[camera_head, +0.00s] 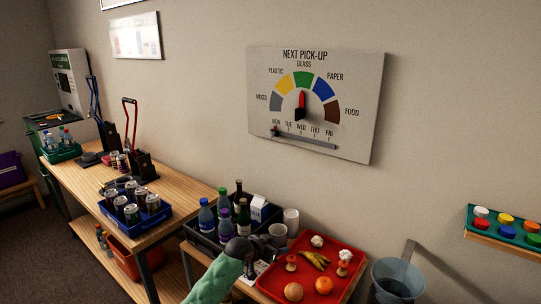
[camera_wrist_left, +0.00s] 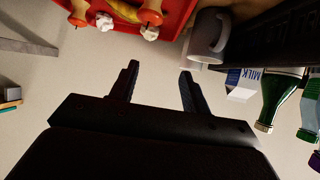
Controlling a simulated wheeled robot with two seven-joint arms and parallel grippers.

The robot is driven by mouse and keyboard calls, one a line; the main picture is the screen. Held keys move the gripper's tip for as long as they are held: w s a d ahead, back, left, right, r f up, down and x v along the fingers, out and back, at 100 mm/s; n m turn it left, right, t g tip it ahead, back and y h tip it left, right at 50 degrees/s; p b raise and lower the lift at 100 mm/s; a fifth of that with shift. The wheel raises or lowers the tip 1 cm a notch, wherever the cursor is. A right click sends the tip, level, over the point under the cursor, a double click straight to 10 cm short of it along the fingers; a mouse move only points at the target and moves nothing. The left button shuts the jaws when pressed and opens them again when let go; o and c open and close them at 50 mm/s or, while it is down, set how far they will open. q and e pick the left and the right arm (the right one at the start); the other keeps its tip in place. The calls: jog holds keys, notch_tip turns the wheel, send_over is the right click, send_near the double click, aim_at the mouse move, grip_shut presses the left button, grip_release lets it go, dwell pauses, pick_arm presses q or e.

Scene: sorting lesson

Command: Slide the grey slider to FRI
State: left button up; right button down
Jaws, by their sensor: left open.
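FRI is printed near the track's right end. A red pointer (camera_head: 302,101) on the dial above points up toward GLASS. My left gripper (camera_wrist_left: 158,80) is open and empty in the wrist view, with a mug beyond its fingers. In the head view my left arm is low, well below the board and in front of the crate, and its fingers are hard to make out. The slider is not in the wrist view. My right gripper is not in view.
A black crate of bottles and a milk carton (camera_head: 257,209) stands below the board. A red tray (camera_head: 340,276) with fruit is beside it. A grey bin (camera_head: 397,281) and a tray of coloured caps (camera_head: 507,228) are at right. The wall around the board is clear.

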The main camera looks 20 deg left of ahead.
pick_arm(q)
jog(key=w+a+r+t, duration=0.3)
jog(key=w+a+r, duration=0.2)
jog(key=w+r, duration=0.7)
jog(key=n+t, duration=0.1)
jog(key=t, duration=0.2)
send_near(269, 135)
jog(key=w, duration=0.4)
jog(key=shift+h, duration=0.4)
jog(key=p+x, duration=0.1)
jog(key=x, duration=0.1)
jog(key=p+x, duration=0.1)
jog(key=x, duration=0.2)
jog(key=shift+d+p, duration=0.4)
jog(key=shift+d, duration=0.05)
jog(key=shift+x, duration=0.8)
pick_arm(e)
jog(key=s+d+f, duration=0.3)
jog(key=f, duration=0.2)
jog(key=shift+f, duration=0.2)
pick_arm(q)
jog(key=shift+f, duration=0.15)
grip_shut()
jog(key=shift+d, duration=0.15)
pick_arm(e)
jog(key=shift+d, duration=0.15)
